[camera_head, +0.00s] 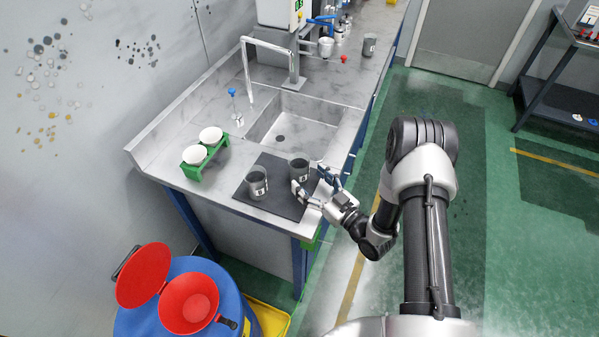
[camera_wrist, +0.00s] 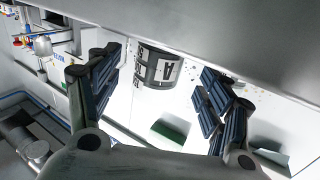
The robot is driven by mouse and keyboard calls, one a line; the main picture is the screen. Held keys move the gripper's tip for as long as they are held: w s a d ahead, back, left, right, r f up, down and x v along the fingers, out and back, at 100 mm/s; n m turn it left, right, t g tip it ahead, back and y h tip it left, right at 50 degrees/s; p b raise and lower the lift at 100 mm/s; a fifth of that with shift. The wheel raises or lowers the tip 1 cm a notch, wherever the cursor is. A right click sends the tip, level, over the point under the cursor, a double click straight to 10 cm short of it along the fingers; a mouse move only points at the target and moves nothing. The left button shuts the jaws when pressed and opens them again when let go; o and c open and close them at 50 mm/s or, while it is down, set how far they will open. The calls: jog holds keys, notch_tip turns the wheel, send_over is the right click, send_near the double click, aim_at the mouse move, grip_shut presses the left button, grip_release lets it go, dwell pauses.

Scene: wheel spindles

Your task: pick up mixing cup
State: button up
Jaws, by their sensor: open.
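One cup (camera_head: 257,186) is on the left; the other cup (camera_head: 298,169) is on the right. The task does not say which is the mixing cup. My gripper (camera_head: 313,181) is open and empty, close to the right cup on its right side. In the wrist view, a labelled cup (camera_wrist: 158,66) shows between the spread fingers of my gripper (camera_wrist: 160,97), near their tips. I cannot tell whether a finger touches it.
A green rack (camera_head: 193,171) with two white bowls stands left of the mat. A sink (camera_head: 290,125) lies behind the cups, with a tap (camera_head: 272,47). Another grey cup (camera_head: 369,46) stands far back. A blue drum (camera_head: 187,275) with a red funnel is below left.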

aim_at(306, 176)
jog(key=x, duration=0.4)
jog(key=shift+b, duration=0.3)
jog(key=shift+c, duration=0.4)
jog(key=c, duration=1.1)
